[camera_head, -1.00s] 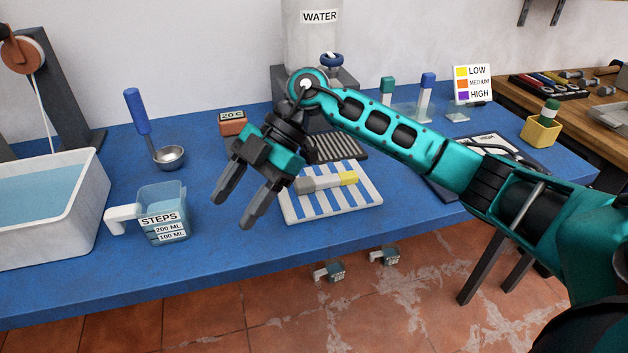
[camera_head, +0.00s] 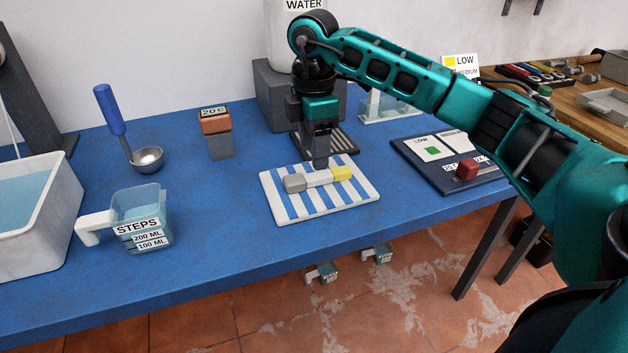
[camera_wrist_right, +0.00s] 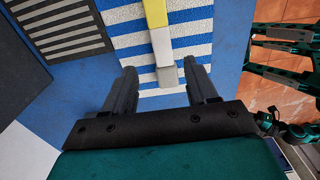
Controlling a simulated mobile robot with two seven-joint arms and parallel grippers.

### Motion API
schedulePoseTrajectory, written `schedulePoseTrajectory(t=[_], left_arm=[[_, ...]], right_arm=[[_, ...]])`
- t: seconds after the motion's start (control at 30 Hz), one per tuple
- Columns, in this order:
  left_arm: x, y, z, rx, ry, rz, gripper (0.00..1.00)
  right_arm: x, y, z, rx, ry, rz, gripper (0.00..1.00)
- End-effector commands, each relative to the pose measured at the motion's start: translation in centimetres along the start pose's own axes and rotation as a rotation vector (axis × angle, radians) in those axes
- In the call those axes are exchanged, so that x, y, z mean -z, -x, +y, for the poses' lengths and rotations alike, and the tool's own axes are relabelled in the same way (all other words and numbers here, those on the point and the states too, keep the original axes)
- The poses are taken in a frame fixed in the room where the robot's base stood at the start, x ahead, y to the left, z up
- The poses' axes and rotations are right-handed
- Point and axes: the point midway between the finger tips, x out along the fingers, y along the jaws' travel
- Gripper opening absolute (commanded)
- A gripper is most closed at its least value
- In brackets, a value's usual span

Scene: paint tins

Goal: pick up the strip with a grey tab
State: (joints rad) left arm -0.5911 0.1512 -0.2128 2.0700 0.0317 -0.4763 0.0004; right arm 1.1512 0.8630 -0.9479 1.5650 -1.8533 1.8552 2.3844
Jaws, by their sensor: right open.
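The strip (camera_head: 318,179) lies on a blue-and-white striped mat (camera_head: 283,212) in the head view. It has a grey tab (camera_head: 295,183) at its left end, a white middle and a yellow right end (camera_head: 341,173). My right gripper (camera_head: 320,165) points down just above the strip's middle. Nothing is held.
A dark grille (camera_head: 342,142) lies behind the mat. A dark board (camera_head: 430,175) with cards and a red block is to the right. A measuring jug (camera_head: 140,220), ladle (camera_head: 146,158) and water basin (camera_head: 35,225) are to the left.

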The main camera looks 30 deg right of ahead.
Motion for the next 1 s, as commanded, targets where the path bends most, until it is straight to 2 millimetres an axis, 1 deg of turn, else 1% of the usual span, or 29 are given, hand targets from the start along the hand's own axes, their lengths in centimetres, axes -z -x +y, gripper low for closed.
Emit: schedulePoseTrajectory(t=[0.17,0.3,0.4,0.5,0.67,1.0], left_arm=[[-0.2,-0.1,0.1,-0.002,0.001,0.000,0.43],[-0.7,-0.4,0.1,-0.003,0.002,-0.002,0.43],[-0.9,-0.5,0.1,-0.003,0.002,-0.003,0.43],[-0.9,-0.5,0.1,-0.004,0.002,-0.004,0.43],[-0.9,-0.5,0.1,-0.004,0.002,-0.005,0.43],[-1.0,-0.5,0.1,-0.004,0.002,-0.005,0.43]], right_arm=[[0.0,-1.4,-0.2,0.002,0.000,-0.001,0.57],[0.1,-3.6,-0.6,0.004,0.001,-0.001,0.57],[0.1,-4.9,-0.5,0.002,0.000,0.000,0.57],[0.1,-5.3,-0.5,-0.001,0.000,0.001,0.57],[0.1,-5.3,-0.5,-0.001,0.001,0.001,0.57],[0.1,-5.2,-0.5,0.000,0.001,0.002,0.26]])
